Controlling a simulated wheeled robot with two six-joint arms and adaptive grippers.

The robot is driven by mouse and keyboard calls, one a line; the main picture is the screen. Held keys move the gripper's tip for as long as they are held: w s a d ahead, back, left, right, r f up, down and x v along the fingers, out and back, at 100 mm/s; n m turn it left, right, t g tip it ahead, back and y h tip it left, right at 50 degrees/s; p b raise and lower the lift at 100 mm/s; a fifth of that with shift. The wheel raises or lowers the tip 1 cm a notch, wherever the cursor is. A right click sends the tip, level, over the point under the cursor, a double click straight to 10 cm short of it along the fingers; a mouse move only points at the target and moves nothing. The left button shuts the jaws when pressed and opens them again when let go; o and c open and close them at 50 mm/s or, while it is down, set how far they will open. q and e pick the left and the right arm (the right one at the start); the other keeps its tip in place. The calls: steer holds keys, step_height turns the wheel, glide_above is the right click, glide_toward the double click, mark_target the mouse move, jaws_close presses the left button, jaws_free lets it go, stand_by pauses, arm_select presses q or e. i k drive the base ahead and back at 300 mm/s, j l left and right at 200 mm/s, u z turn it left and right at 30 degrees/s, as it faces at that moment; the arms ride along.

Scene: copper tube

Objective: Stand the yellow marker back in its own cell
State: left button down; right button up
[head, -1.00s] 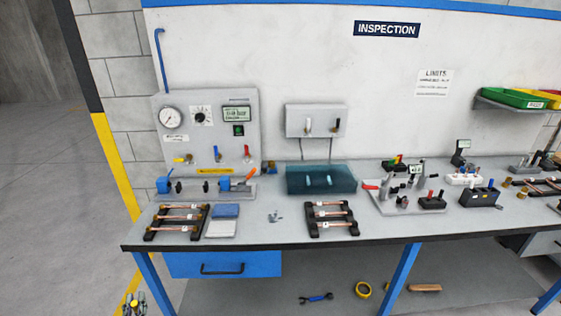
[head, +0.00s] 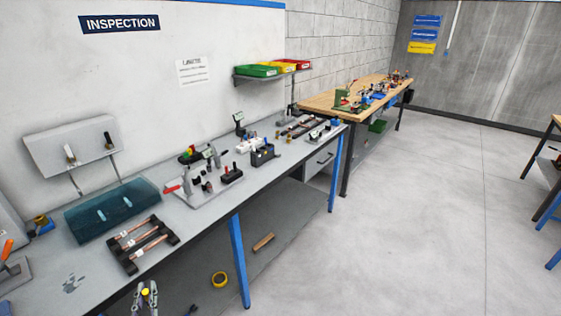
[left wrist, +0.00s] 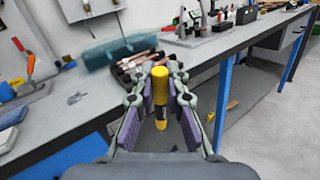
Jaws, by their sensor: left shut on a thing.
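The yellow marker (left wrist: 160,82) is a yellow stick with a dark label band, roughly upright in the left wrist view. My left gripper (left wrist: 161,100) is shut on it, with pads on both sides. In the head view the left gripper (head: 147,299) is at the bottom edge, in front of the bench, with a bit of yellow between its fingers. A dark block with compartments (head: 263,156) stands farther along the bench with small upright items in it. It is too small to tell which cell is the marker's. My right gripper is not in view.
The grey bench (head: 205,218) carries a black rack with copper tubes (head: 130,262), a teal case (head: 82,222), a plate with a red-handled clamp (head: 190,203) and a small dark block (head: 231,177). Yellow tape (head: 219,279) lies on the lower shelf.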

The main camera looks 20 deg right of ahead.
mark_target(263, 160)
steer(key=i+l, duration=0.3)
steer(key=l, duration=0.2)
steer(key=i+l, duration=0.3)
steer(key=l, duration=0.15)
steer(key=i+l, duration=0.35)
steer(key=l, duration=0.15)
steer(key=i+l, duration=0.3)
steer(key=l, duration=0.15)
